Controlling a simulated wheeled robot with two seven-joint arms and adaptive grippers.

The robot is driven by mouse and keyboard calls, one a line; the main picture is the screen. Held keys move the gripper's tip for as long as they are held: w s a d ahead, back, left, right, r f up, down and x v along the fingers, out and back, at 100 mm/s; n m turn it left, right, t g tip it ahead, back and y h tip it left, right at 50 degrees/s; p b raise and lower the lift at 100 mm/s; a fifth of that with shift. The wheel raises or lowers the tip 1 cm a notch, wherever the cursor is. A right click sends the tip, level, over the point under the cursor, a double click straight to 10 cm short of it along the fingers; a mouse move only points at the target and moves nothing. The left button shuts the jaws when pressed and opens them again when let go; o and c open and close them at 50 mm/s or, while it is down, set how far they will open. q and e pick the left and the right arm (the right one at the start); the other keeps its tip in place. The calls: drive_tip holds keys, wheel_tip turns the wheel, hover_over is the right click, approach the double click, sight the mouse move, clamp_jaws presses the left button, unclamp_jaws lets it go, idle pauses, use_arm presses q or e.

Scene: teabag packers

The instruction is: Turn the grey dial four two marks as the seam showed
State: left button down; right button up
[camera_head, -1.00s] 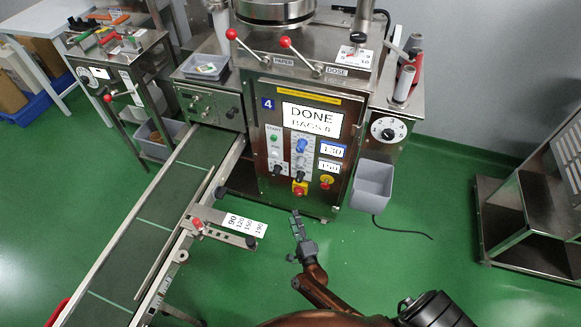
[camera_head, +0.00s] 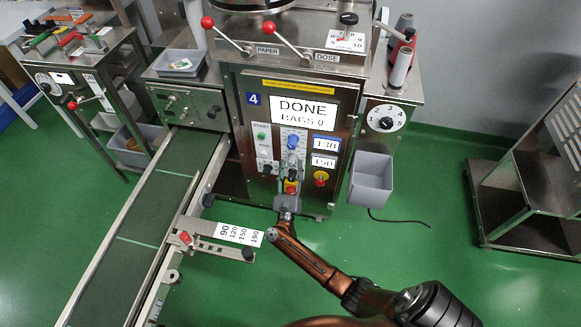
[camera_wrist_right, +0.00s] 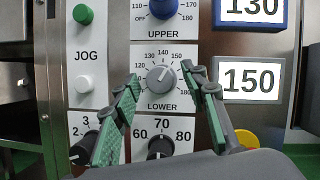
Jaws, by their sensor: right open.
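The grey dial (camera_wrist_right: 161,80), labelled LOWER, is on the front panel of machine 4 (camera_head: 243,165). Its scale has marks around 120 to 170, and its white line points up and slightly right, near 150. My right gripper (camera_wrist_right: 162,92) is open, with its green-padded fingers on either side of the dial in the wrist view; contact cannot be made out. In the head view the right gripper (camera_head: 290,176) covers the lower panel and much of the dial. A display reading 150 (camera_wrist_right: 252,79) is beside the dial. My left gripper is not in view.
The blue UPPER dial (camera_wrist_right: 165,8) is above, and black dials (camera_wrist_right: 160,149) are below. An emergency stop (camera_head: 320,178) is to the right. The conveyor (camera_head: 150,215) and its scale plate (camera_head: 240,234) are left of my arm. The screen (camera_head: 303,113) reads DONE, BAGS 0.

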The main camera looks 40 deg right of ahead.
drive_tip(key=shift+w+d, duration=0.1)
clamp_jaws()
idle(0.5)
